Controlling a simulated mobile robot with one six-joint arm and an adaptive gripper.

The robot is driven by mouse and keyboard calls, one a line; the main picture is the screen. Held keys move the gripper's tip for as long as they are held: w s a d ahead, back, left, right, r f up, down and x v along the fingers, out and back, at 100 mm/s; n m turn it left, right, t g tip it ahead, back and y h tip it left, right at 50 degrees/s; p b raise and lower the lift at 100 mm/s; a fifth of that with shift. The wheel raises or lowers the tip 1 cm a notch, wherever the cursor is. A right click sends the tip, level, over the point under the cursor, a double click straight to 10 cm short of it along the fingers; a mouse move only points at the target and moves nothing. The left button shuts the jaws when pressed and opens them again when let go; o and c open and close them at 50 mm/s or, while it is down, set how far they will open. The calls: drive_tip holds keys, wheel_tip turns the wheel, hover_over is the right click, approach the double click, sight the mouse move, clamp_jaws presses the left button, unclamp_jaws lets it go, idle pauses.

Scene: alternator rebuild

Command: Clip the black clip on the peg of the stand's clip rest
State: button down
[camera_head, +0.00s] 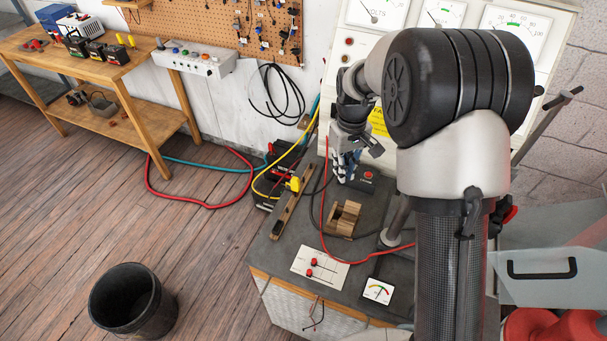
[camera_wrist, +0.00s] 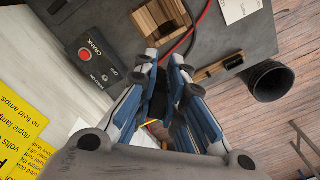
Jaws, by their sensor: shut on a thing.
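My gripper (camera_head: 346,168) hangs low over the back of the grey bench top in the head view. In the wrist view its blue-grey fingers (camera_wrist: 165,68) are closed around a dark piece that looks like the black clip (camera_wrist: 158,104), mostly hidden between them. A wooden block with slots (camera_head: 343,218) sits on the bench in front of my gripper; it also shows at the top of the wrist view (camera_wrist: 162,18). A long wooden strip (camera_head: 292,203) lies along the bench's left edge. I cannot tell which wooden piece is the clip rest, and no peg is distinct.
A crank switch box with a red button (camera_head: 368,176) stands just right of my gripper. A red cable (camera_head: 324,225) and a black cable cross the bench. A battery with yellow and black leads (camera_head: 272,190) is left of the bench. The meter panel (camera_head: 395,17) rises behind.

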drive_tip(key=w+a+n+p, duration=0.7)
drive_tip(key=w+a+n, duration=0.25)
drive_tip(key=w, duration=0.25)
drive_tip(key=b, duration=0.8)
hover_over(306, 183)
wheel_tip(306, 183, down, 12)
drive_tip(key=r, duration=0.1)
drive_tip(key=shift+d+f+m, duration=0.1)
drive_tip(key=shift+f+m, duration=0.25)
drive_tip(key=shift+f, duration=0.5)
drive_tip(key=shift+b, duration=0.3)
drive_tip(key=shift+f+b, duration=0.7)
drive_tip(key=shift+f, duration=0.4)
drive_tip(key=c, duration=1.6)
unclamp_jaws()
drive_tip(key=shift+r, duration=0.1)
